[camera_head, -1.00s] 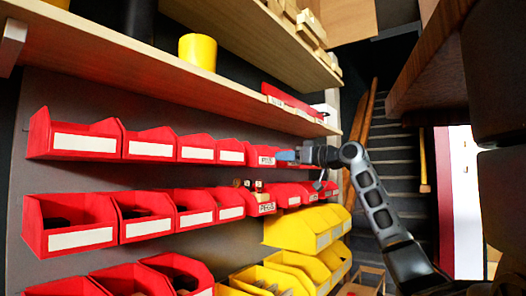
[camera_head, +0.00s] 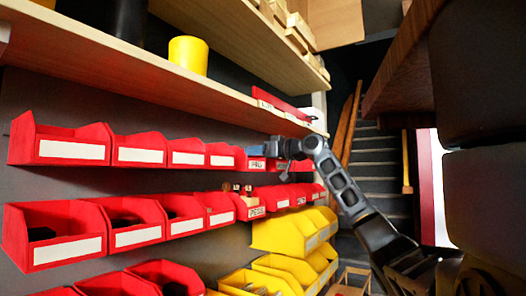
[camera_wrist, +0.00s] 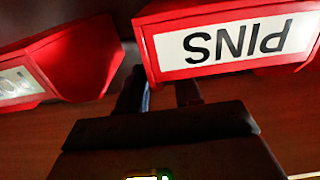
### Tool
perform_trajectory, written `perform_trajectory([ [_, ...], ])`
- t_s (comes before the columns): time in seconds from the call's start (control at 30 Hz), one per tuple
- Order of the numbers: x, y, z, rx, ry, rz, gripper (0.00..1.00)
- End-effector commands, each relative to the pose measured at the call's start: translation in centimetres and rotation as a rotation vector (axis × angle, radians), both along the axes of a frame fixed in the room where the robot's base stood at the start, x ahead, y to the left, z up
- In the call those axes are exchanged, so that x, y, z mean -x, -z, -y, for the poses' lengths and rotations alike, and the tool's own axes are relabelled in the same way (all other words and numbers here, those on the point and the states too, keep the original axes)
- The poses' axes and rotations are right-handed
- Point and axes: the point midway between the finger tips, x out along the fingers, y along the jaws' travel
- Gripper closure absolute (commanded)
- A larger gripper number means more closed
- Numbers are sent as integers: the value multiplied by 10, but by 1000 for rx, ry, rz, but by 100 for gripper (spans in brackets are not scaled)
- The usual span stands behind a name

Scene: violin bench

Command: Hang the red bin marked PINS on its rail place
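The red bin marked PINS (camera_wrist: 235,42) is close in front of my gripper in the wrist view, its white label upside down there. In the head view the bin (camera_head: 257,164) sits in line with the upper row of red bins. My gripper (camera_wrist: 160,92) has its two dark fingers apart, with a gap between them. Their tips reach up by the bin's left edge and are partly hidden by it. In the head view my gripper (camera_head: 272,148) is just above the bin's right side. The rail behind the bin is hidden, so its seating cannot be told.
A neighbouring red bin (camera_wrist: 75,65) is close to the left in the wrist view. A lower row of red bins (camera_head: 133,222) and yellow bins (camera_head: 290,232) lie below. A wooden shelf (camera_head: 160,75) with a yellow pot (camera_head: 188,53) runs above. Stairs (camera_head: 375,150) are at the right.

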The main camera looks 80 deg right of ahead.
Motion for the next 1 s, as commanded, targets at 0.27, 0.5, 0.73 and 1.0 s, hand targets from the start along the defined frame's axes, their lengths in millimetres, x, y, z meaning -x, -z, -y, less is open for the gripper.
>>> perform_trajectory([
  [0.27,-2,1,1,0,0,0,66],
  [0.5,-2,1,1,-1,1,0,87],
  [0.73,-2,1,1,-1,0,0,100],
  [1.0,-2,1,1,-1,1,0,100],
])
